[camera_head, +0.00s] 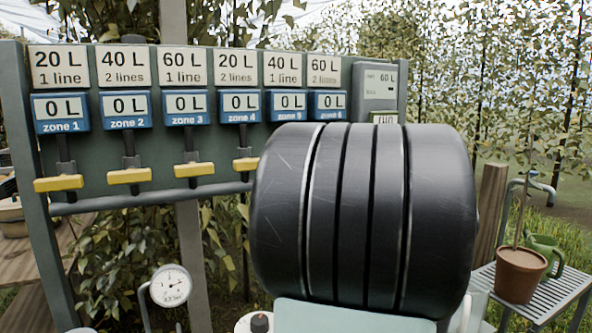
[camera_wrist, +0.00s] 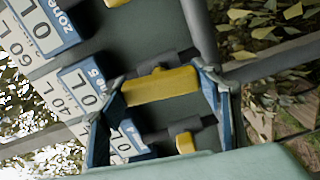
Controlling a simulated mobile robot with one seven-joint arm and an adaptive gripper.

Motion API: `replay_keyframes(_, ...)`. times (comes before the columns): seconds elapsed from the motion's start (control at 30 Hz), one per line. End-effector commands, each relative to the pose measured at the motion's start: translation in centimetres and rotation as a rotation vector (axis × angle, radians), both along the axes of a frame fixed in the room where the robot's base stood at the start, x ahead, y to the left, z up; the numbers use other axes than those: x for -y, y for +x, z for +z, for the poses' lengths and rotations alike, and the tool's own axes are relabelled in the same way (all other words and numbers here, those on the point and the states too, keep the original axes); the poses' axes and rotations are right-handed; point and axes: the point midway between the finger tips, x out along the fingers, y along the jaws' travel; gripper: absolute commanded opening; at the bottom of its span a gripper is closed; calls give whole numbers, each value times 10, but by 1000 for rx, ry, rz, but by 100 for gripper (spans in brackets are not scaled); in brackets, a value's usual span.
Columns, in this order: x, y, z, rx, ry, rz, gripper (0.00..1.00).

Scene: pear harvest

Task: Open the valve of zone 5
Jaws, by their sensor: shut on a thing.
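The zone 5 counter (camera_head: 286,105) reads 0 L on the green panel, under a 40 L, 1 line plate (camera_head: 283,68). In the head view its valve handle and my gripper are hidden behind my large dark arm link. In the wrist view the zone 5 label (camera_wrist: 88,82) shows tilted, with a yellow bar handle (camera_wrist: 160,86) beside it. My gripper (camera_wrist: 165,90) has a finger at each end of this handle and is shut on it. The handle lies nearly level across the wrist picture.
Zone 4's yellow handle (camera_head: 246,164) and several others hang left of my arm. Another yellow handle (camera_wrist: 185,142) is close below the held one. A pressure gauge (camera_head: 171,285) stands low left. A potted plant (camera_head: 520,274) and green watering can (camera_head: 543,255) sit on a slatted table at right.

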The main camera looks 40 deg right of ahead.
Motion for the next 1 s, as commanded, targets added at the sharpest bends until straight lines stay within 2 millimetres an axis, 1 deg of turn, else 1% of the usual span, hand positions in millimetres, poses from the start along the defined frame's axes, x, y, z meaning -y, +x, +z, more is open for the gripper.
replay_keyframes(0.03, 0, 0, -2, -6, -23, -1, 34)
replay_keyframes(0.3, 0, 0, -1, -35, -107, 0, 34)
replay_keyframes(0.83, 0, 0, 0, -42, -130, 0, 34)
replay_keyframes(0.87, 0, 0, 0, -42, -130, 0, 61)
replay_keyframes(1.0, 0, 0, 0, -42, -128, 0, 76)
